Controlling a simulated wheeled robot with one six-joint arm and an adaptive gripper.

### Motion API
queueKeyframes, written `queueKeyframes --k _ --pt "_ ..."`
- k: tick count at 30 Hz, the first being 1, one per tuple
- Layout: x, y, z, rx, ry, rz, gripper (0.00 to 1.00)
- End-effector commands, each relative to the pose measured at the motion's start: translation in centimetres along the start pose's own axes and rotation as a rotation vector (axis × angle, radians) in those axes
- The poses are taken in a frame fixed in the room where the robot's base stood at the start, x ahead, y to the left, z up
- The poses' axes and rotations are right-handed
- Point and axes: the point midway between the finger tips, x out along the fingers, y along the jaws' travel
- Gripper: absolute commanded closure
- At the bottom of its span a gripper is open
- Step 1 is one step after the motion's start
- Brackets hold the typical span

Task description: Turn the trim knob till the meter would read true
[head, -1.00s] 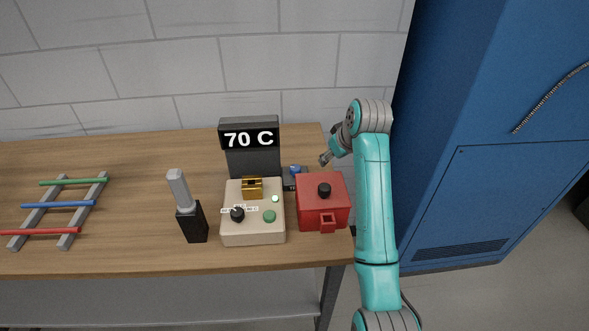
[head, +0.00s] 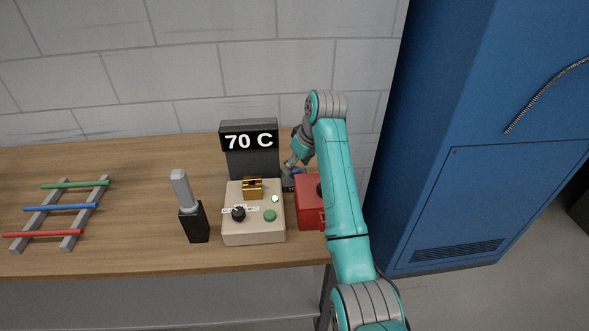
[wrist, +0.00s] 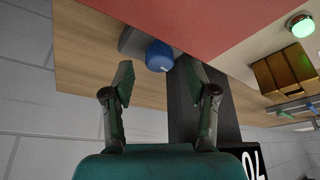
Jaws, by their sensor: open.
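The blue knob (wrist: 159,56) with a short white mark sits on a grey base (wrist: 135,42) in the wrist view. In the head view it is mostly hidden by my gripper. My gripper (wrist: 158,80) is open, its fingers apart on either side of the knob in the picture; I cannot tell whether they touch it. In the head view my gripper (head: 289,172) points down between the meter and the red box. The dark meter (head: 248,140) reads 70 C and stands upright behind the beige box.
The beige box (head: 254,228) carries a black knob (head: 238,213), a green button (head: 270,215), a lit lamp (head: 275,198) and a brass block (head: 252,187). The red box (head: 309,208) is partly behind my arm. A black holder (head: 195,224) and a rack (head: 68,216) stand left.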

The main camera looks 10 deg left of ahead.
Motion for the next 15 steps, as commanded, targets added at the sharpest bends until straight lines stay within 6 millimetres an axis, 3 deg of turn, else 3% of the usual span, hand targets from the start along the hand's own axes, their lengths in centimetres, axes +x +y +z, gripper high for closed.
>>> queueKeyframes --k 6,15 --pt "2.4 0.0 0.0 0.000 -0.001 0.000 0.43" --pt "3.0 0.0 0.0 0.000 0.001 0.001 0.43"
